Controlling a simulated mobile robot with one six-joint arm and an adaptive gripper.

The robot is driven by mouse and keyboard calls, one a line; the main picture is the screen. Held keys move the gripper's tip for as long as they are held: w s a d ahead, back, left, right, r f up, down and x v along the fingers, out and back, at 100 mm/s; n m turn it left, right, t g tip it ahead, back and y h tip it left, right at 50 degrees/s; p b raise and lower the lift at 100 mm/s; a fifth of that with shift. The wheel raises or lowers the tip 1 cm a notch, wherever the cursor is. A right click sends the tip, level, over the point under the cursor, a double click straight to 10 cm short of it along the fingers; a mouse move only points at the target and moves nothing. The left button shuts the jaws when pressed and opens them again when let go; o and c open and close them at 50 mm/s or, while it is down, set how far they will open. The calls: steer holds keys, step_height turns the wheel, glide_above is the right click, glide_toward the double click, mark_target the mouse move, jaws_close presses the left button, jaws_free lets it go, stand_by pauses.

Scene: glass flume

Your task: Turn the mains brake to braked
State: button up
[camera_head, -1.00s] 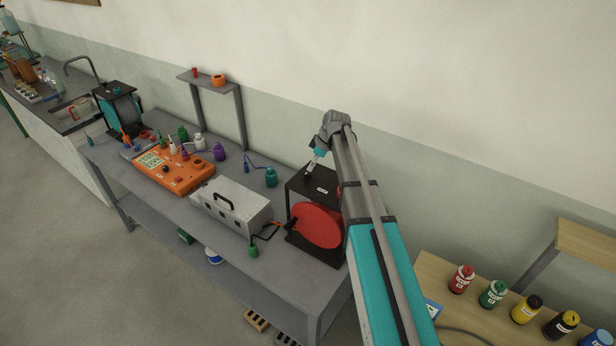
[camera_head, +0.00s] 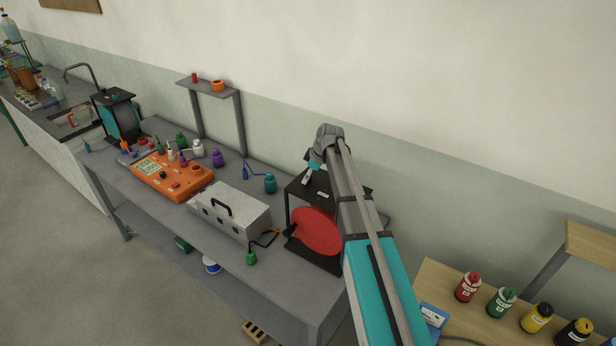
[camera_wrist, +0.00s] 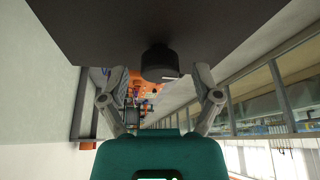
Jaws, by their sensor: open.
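A black housing with a large red disc (camera_head: 316,231) stands at the right end of the grey bench. A white label lies on its dark top, close to my gripper. In the wrist view a short black knob (camera_wrist: 159,62) sticks out from a dark flat surface (camera_wrist: 150,25). I cannot read any braked marking or tell the knob's setting. My gripper (camera_wrist: 160,80) is open, with one finger on each side of the knob; I see gaps and no clear contact. In the head view my gripper (camera_head: 312,168) is tilted just over the housing top, partly hidden by my wrist.
A grey metal box with a handle (camera_head: 231,212) and an orange panel (camera_head: 172,176) stand left of the housing. A teal bottle (camera_head: 270,184) is close behind. A wooden table with several coloured bottles (camera_head: 467,288) is at the right. The wall runs behind.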

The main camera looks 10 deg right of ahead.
steer(key=c, duration=1)
steer(key=shift+a, duration=0.1)
jaws_close()
